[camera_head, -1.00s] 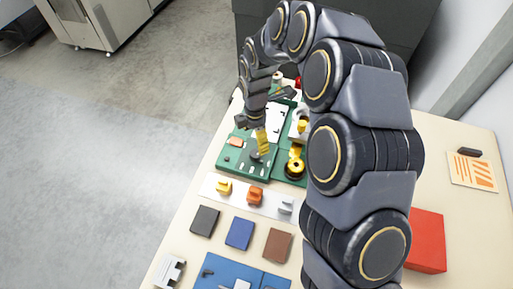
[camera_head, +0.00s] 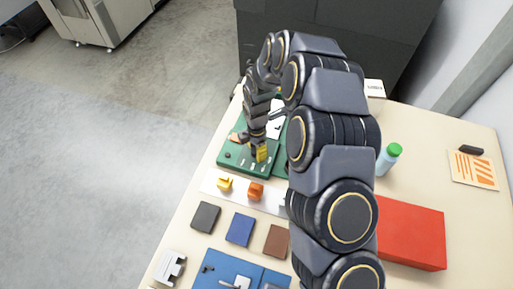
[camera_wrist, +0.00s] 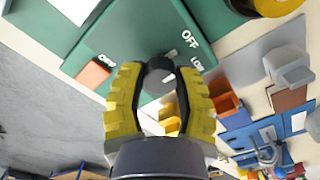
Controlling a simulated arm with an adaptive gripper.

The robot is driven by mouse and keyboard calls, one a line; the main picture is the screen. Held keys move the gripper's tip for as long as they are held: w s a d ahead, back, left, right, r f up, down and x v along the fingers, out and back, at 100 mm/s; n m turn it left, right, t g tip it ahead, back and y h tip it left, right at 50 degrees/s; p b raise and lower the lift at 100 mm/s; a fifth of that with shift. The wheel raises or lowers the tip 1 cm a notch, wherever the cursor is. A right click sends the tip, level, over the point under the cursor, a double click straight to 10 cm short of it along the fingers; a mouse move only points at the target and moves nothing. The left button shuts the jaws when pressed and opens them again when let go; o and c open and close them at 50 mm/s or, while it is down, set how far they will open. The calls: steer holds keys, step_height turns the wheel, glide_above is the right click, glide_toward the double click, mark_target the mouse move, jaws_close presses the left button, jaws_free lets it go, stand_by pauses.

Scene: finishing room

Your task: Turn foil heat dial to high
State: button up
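The foil heat dial is a dark round knob (camera_wrist: 160,78) on the green machine panel, seen in the wrist view. White words "OFF" and "LOW" stand beside it; no "HIGH" mark is readable. My gripper (camera_wrist: 160,70) has its two yellow fingers apart, one on each side of the knob, with their tips close to it. I cannot tell whether they touch it. In the head view my gripper (camera_head: 259,153) is low over the green machine (camera_head: 234,160) and hides the dial.
An orange block (camera_wrist: 93,75) sits on the panel near the left finger. Yellow (camera_head: 225,184) and orange (camera_head: 255,191) pieces stand on a white strip in front. A red box (camera_head: 412,235) and a green-capped bottle (camera_head: 388,160) are at right. My arm hides the table's middle.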

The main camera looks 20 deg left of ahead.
jaws_close()
steer(key=m, duration=1.3)
steer(key=shift+m, duration=0.4)
steer(key=m, duration=1.2)
steer(key=shift+m, duration=0.7)
